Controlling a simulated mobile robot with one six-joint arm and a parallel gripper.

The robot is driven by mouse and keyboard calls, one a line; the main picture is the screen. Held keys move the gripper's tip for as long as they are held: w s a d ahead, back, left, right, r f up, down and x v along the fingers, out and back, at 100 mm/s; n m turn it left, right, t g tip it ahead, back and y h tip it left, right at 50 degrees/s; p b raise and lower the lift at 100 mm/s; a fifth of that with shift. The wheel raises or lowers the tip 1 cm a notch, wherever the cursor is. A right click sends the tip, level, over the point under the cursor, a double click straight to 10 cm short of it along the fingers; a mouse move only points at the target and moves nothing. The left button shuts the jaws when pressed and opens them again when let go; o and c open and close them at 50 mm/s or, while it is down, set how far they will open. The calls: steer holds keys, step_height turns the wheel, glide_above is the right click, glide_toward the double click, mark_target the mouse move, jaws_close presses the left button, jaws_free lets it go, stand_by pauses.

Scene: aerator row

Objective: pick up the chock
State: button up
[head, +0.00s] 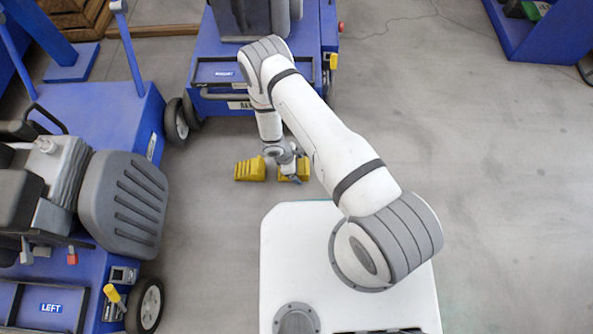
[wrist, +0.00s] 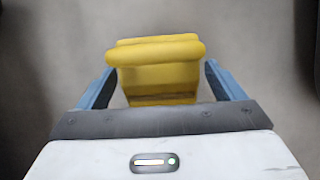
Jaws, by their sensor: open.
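Two yellow ribbed chocks stand on the floor in the head view. The left chock (head: 250,170) is clear of my arm. The right chock (head: 303,167) is partly hidden behind my gripper (head: 291,174). In the wrist view a yellow chock (wrist: 158,75) with a rounded top ridge lies between the two blue fingers of my gripper (wrist: 161,88). The fingers are apart, one on each side, with a gap visible on both sides. Its lower end is hidden by the gripper body.
A blue machine (head: 222,72) with black wheels stands just behind the chocks. Another blue machine (head: 95,100), with a grey ribbed cover (head: 125,205), stands at the left. The grey floor (head: 470,140) on the right is open. A blue unit (head: 540,35) is at the top right.

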steer(key=shift+c, duration=0.2)
steer(key=shift+r, duration=0.1)
steer(key=c, duration=1.4)
steer(key=shift+c, duration=0.2)
